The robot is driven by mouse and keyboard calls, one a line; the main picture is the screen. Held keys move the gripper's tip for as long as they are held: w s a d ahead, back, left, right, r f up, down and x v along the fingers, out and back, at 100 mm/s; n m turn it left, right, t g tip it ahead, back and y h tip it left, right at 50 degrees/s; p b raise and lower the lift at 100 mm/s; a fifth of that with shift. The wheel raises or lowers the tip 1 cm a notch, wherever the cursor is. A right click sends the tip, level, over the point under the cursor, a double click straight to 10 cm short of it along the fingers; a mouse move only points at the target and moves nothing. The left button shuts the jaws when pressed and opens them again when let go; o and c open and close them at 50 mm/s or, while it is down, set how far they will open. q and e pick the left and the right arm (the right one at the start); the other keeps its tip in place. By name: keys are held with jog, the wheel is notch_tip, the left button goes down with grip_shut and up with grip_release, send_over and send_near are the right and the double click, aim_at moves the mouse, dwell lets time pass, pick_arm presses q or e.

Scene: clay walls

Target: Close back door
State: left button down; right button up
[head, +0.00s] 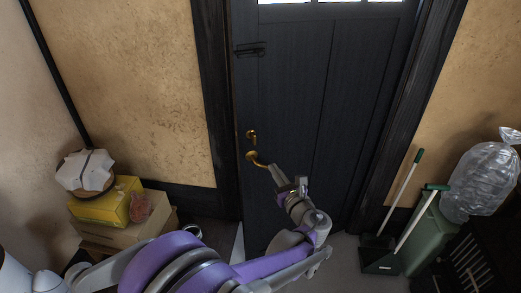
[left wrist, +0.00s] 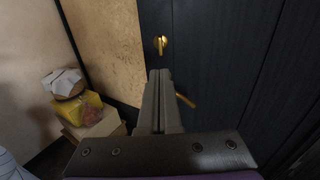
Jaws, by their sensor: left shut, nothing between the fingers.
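The dark panelled back door (head: 290,100) stands in its black frame in the head view. A pale wedge shows by its lower left edge; I cannot tell surely how far the door is ajar. A brass lever handle (head: 258,159) and a brass lock knob (head: 251,135) above it sit near the door's left edge. My left gripper (head: 275,170) is shut and empty, its tips just right of and below the handle. In the left wrist view, the shut fingers (left wrist: 159,73) point at the door, with the handle (left wrist: 186,101) partly behind them and the lock knob (left wrist: 160,44) above.
Boxes (head: 125,222), a yellow carton (head: 107,204) and a cloth-topped basket (head: 86,172) stand at the left wall. At right are a dustpan (head: 382,262), a green bin (head: 425,240) and a clear bag (head: 482,180). Floor shows in front of the door.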

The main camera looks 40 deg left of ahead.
aim_at(255, 139)
pick_arm(q)
jog(key=x, duration=0.4)
jog(key=p+x, duration=0.1)
jog(key=x, duration=0.9)
jog(key=shift+d+r+p, duration=0.1)
jog(key=shift+r+p, duration=0.2)
jog(key=shift+p, duration=0.1)
pick_arm(e)
notch_tip(255, 139, up, 2)
jog(key=shift+w, duration=0.15)
